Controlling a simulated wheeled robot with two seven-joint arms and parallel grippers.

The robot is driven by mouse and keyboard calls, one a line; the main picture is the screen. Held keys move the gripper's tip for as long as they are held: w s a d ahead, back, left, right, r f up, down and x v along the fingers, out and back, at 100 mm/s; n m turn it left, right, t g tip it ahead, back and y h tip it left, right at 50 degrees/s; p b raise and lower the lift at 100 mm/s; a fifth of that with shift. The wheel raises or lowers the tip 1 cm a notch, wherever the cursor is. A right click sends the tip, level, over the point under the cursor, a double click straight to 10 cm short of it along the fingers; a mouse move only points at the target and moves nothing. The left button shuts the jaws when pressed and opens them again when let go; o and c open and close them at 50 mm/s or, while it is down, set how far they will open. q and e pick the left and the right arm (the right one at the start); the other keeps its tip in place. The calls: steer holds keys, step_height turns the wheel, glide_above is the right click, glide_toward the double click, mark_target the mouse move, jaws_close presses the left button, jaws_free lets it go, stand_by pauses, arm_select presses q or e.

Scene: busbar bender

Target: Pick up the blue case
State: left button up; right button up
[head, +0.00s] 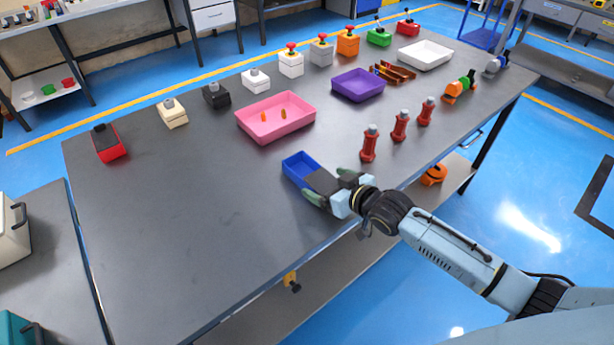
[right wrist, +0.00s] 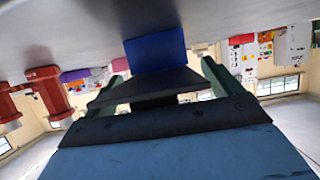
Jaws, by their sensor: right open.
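The blue case (head: 299,167) is a small open-topped blue tray on the dark table, near its front edge and left of the red bottle-like parts. In the right wrist view the blue case (right wrist: 157,50) lies straight ahead, beyond the gripper. My right gripper (head: 327,183) is at the case's near right side, low over the table. Its green-tipped fingers are spread apart, and they also show in the right wrist view (right wrist: 160,80). The gripper hides the case's near right part, so I cannot tell whether they touch. My left gripper is not in view.
A pink tray (head: 276,118) with small items, a purple tray (head: 358,85) and a white tray (head: 425,55) stand farther back. Several red bottle-like parts, one here (head: 369,144), stand right of my gripper. The table's (head: 190,220) left and front area is clear.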

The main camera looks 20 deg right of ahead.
steer(key=shift+c, duration=0.4)
steer(key=c, duration=1.1)
steer(key=shift+o, duration=0.2)
steer(key=shift+r, duration=0.15)
